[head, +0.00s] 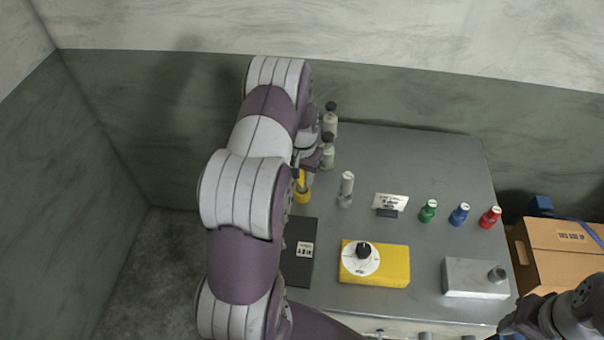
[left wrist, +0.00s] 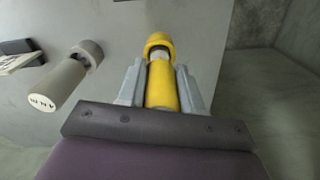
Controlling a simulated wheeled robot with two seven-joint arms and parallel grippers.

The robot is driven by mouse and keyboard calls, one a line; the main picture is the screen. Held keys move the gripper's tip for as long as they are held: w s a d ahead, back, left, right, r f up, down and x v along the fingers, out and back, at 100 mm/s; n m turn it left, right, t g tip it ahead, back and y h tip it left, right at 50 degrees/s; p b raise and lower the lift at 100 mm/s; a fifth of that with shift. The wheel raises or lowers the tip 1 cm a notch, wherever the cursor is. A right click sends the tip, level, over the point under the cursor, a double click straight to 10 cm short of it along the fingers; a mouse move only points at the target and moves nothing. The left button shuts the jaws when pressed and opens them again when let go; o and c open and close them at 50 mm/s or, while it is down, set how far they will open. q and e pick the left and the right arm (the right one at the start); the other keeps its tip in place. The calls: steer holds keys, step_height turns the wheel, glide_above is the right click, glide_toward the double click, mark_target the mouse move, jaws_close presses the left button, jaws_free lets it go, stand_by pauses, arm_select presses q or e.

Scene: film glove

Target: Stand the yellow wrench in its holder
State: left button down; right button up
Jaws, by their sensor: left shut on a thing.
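The yellow wrench (left wrist: 162,88) is a yellow cylinder with a short grey part at its far end. My left gripper (left wrist: 161,78) is shut on it, one finger on each side. The wrench's far end lines up with a yellow ring-shaped holder (left wrist: 158,41) and seems to reach its mouth. I cannot tell how deep it sits. In the head view the yellow holder (head: 302,196) stands on the grey table's left side, and my left arm hides most of the wrench and gripper. My right gripper (head: 535,318) is at the lower right corner, its jaws unclear.
A grey wrench (head: 346,188) stands close to the right of the yellow holder, with more grey cylinders (head: 328,156) behind. A black plate (head: 299,262), a yellow dial box (head: 375,265) and green, blue and red knobs (head: 459,214) are on the table. A cardboard box (head: 562,255) stands right.

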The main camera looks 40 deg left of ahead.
arm_select(q)
steer(key=shift+f+b, duration=0.8)
steer(key=shift+f, duration=0.4)
steer(key=c, duration=0.7)
jaws_free()
steer(key=shift+r, duration=0.15)
step_height(320, 180, up, 12)
steer(key=b, duration=0.3)
steer(key=shift+r, duration=0.25)
